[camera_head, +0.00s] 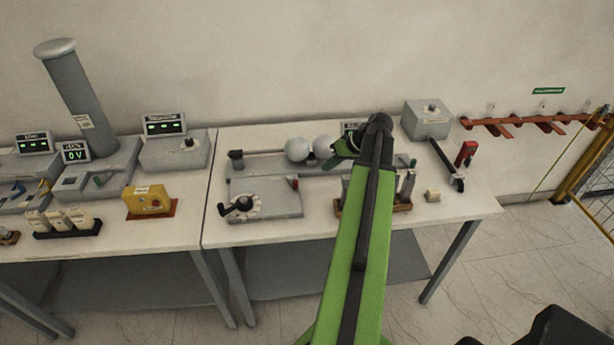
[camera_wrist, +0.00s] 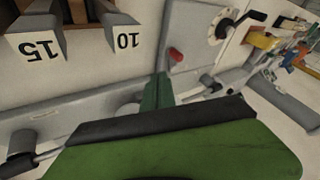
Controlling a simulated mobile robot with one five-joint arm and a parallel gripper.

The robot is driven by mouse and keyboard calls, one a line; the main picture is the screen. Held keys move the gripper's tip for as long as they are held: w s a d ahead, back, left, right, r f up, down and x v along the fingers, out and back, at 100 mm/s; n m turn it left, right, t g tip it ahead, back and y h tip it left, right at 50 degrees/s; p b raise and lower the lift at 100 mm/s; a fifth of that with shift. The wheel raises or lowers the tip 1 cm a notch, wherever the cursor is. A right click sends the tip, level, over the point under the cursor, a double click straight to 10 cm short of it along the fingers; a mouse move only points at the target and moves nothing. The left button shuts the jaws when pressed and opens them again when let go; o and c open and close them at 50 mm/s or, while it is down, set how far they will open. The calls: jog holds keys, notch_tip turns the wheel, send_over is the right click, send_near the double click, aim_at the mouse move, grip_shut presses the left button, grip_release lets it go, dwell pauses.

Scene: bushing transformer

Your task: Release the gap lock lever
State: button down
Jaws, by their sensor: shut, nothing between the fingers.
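The sphere gap, with two pale grey spheres (camera_head: 298,149), stands on a long grey base on the right table. A small red lever or knob (camera_head: 294,184) sits on the grey crank box in front of it; it also shows in the wrist view (camera_wrist: 176,55). A small green handle (camera_head: 412,163) stands at the right end of the gap base. I cannot tell which of these is the gap lock lever. My gripper (camera_head: 340,150) is shut and empty above the base, beside the right sphere. Its green finger (camera_wrist: 157,92) shows in the wrist view, apart from the red knob.
The grey box with a black crank (camera_head: 241,205) lies at the table's front left. Blocks marked 15 and 10 (camera_wrist: 122,42) stand in a wooden rack (camera_head: 400,207). My arm hides the table's middle.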

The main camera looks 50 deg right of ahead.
jog(key=shift+s+d+r, duration=0.2)
jog(key=shift+s+d, duration=0.4)
jog(key=shift+d, duration=0.1)
jog(key=shift+f, duration=0.1)
jog(key=b+x, duration=0.8)
jog(key=x, duration=0.1)
jog(key=shift+w+f, duration=0.15)
jog(key=shift+f, duration=0.25)
jog(key=w+a, duration=0.2)
jog(key=shift+a+r, duration=0.15)
jog(key=shift+a, duration=0.25)
jog(key=shift+w+a, duration=0.25)
jog(key=shift+a, duration=0.15)
